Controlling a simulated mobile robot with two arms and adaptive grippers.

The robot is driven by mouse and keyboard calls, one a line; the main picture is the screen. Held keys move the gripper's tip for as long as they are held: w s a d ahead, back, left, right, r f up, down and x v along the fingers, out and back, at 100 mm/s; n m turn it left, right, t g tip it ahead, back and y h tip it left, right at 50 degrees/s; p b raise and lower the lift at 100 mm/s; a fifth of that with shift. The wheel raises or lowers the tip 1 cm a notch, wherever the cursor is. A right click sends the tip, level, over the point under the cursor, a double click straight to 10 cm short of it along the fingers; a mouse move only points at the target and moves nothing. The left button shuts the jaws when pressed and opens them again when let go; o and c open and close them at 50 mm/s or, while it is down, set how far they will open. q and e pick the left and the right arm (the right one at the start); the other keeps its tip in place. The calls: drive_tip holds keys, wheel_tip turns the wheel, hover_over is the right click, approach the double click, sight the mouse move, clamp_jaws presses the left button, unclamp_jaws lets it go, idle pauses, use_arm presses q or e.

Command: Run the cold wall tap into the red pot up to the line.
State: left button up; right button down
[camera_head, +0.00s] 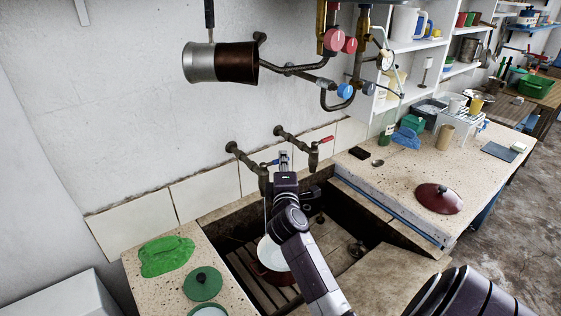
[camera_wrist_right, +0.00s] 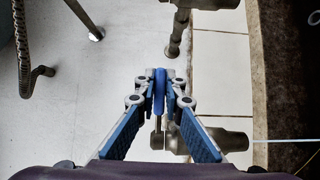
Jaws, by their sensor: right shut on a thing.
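The red pot (camera_head: 266,275) stands in the stone trough on slats. Its pale inside shows, but my right arm covers part of it; I cannot make out the line or the water level. The cold wall tap (camera_head: 250,163) has a blue lever, seen in the right wrist view (camera_wrist_right: 160,92). My right gripper (camera_head: 284,158) is shut on this lever, with one finger pad on each side. A thin pale stream falls from the tap toward the pot; it also crosses the right edge of the wrist view. My left gripper is not in view.
A red-handled tap (camera_head: 313,150) is close right of my gripper. A dark red lid (camera_head: 438,198) lies on the right counter. A green cloth (camera_head: 166,256) and green lid (camera_head: 203,284) lie on the left ledge.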

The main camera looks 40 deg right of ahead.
drive_tip(key=shift+w+a, duration=0.2)
drive_tip(key=shift+a, duration=0.15)
drive_tip(key=shift+w+d+r+n+t+y+p, duration=0.1)
drive_tip(key=shift+w+n+t+y+p, duration=0.05)
drive_tip(key=shift+n+t+y+p, duration=0.4)
drive_tip(key=shift+w+d+n+t+y+p, duration=0.15)
drive_tip(key=shift+n+y+p, duration=0.1)
drive_tip(key=shift+y+p, duration=0.35)
drive_tip(key=shift+a+n+t+y+p, duration=0.15)
drive_tip(key=shift+n+t+y+p, duration=0.35)
drive_tip(key=shift+y, duration=0.15)
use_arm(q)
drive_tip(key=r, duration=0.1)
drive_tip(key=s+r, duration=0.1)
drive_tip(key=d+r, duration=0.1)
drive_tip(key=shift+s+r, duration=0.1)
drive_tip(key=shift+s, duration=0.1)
use_arm(e)
drive_tip(key=shift+w, duration=0.1)
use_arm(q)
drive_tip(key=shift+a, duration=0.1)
